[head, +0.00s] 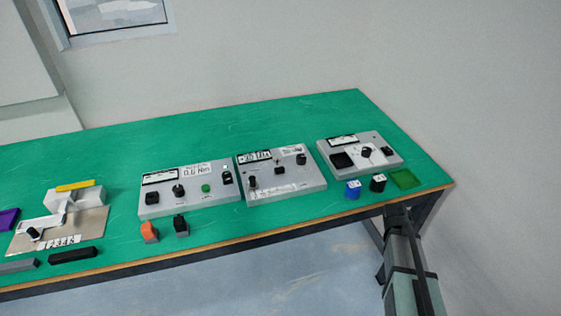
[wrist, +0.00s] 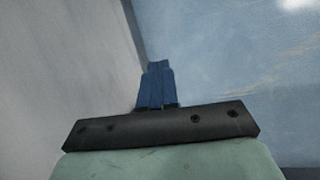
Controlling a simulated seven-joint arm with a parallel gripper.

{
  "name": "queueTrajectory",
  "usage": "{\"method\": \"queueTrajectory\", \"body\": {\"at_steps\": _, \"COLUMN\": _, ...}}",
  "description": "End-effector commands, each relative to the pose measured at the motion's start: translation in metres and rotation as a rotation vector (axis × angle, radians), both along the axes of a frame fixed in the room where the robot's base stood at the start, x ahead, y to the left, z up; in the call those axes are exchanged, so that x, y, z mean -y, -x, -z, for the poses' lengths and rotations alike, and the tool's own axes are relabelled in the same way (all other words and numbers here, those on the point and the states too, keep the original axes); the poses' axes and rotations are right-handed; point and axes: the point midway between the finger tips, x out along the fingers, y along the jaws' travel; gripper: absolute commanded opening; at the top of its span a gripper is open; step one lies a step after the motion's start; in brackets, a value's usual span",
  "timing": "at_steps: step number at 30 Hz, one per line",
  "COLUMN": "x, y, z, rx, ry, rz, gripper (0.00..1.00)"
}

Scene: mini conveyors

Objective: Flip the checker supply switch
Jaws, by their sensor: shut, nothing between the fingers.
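Three grey control boxes stand in a row on the green bench. The left box (head: 160,208) has a display, a label reading about 0.6 Nm, a black knob (head: 178,190), a green button (head: 206,188) and a black-and-white switch (head: 227,178). The middle box (head: 305,183) carries several small black controls. The right box (head: 378,163) has a black pad, a dark knob (head: 367,153) and a small black switch (head: 388,151). I cannot tell which is the checker supply switch. My gripper (wrist: 158,85) has blue fingers, closed and empty, away from the boxes. Its fingertips cannot be made out in the head view.
Blue (head: 353,189) and black (head: 378,183) blocks and a green pad (head: 406,178) lie by the right box. Orange (head: 149,232) and black (head: 181,226) pieces lie before the left box. A beige fixture (head: 85,223) stands at left. The bench (head: 240,128) is clear behind the boxes.

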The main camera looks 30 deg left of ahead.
Motion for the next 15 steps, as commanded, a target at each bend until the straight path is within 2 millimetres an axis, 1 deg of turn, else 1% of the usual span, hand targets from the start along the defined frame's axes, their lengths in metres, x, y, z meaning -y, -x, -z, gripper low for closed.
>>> {"method": "queueTrajectory", "body": {"at_steps": 1, "x": -0.006, "y": -0.011, "z": -0.013, "rx": 0.014, "ry": 0.006, "rz": -0.018, "gripper": 0.0}}
{"method": "queueTrajectory", "body": {"at_steps": 3, "x": -0.012, "y": -0.021, "z": -0.029, "rx": 0.029, "ry": 0.016, "rz": -0.039, "gripper": 0.0}}
{"method": "queueTrajectory", "body": {"at_steps": 8, "x": -0.028, "y": -0.043, "z": -0.067, "rx": 0.06, "ry": 0.038, "rz": -0.086, "gripper": 0.0}}
{"method": "queueTrajectory", "body": {"at_steps": 15, "x": -0.053, "y": -0.07, "z": -0.127, "rx": 0.106, "ry": 0.069, "rz": -0.159, "gripper": 0.0}}
